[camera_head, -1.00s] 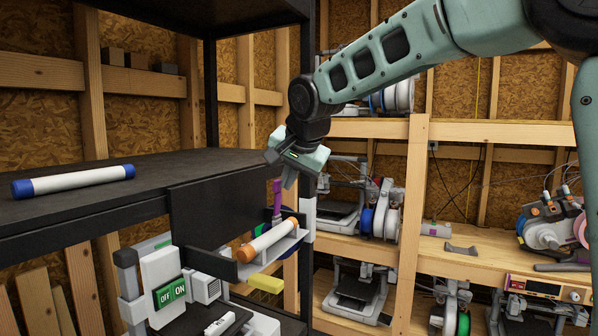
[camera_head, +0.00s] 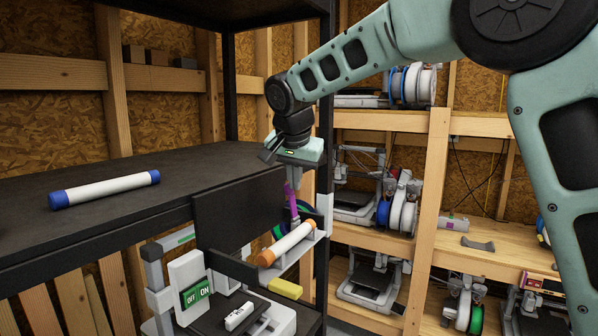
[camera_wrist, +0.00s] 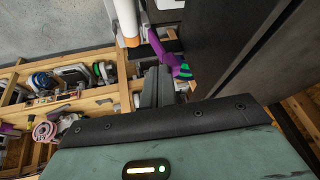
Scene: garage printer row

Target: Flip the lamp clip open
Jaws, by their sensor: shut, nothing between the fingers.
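The purple lamp clip (camera_head: 291,205) stands up at the far end of a grey cradle (camera_head: 309,242). A white lamp tube with orange ends (camera_head: 290,243) lies in that cradle. My gripper (camera_head: 293,175) is right above the clip, pointing down, with its fingers together. In the wrist view my shut fingers (camera_wrist: 157,78) are just beside the purple clip (camera_wrist: 166,52), with nothing between them. I cannot tell if they touch it. Part of the white tube (camera_wrist: 127,18) shows at the top of the wrist view.
A black shelf (camera_head: 120,212) at left carries a white tube with blue ends (camera_head: 104,189). A black panel (camera_head: 238,212) stands beside the clip. Wooden racks with printers are at right.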

